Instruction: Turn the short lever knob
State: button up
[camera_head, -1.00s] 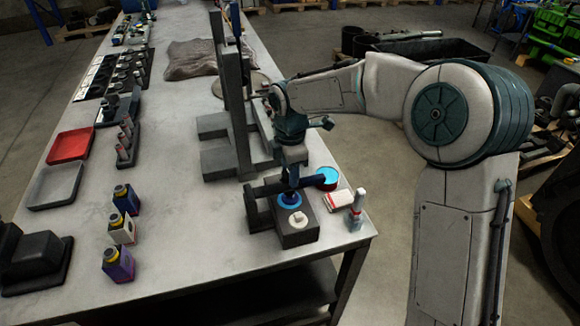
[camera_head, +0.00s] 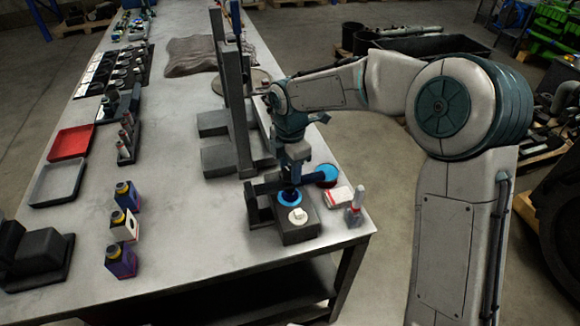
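A dark grey box (camera_head: 303,234) sits near the front right corner of the workbench. On its top are a blue round fitting (camera_head: 283,203) and, in front of it, a white knob (camera_head: 298,215) with a small raised grip. I cannot tell for certain which is the short lever knob. My gripper (camera_head: 291,187) points down over the blue fitting, behind the white knob. Its dark fingertips overlap the fitting. They are too small and hidden to show whether they are open, shut or touching it.
A dark bracket (camera_head: 252,205) stands left of the box. A blue-topped tin (camera_head: 327,174), a red-and-white pack (camera_head: 338,195) and a grey-white bottle (camera_head: 355,208) stand close on the right. A tall dark stand (camera_head: 237,110) rises behind.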

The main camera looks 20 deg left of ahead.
aim_at(290, 171)
jog(key=o, duration=0.3)
notch_tip(290, 171, up, 14)
jog(key=b, duration=0.1)
jog(key=shift+b, duration=0.35)
dwell(0.8)
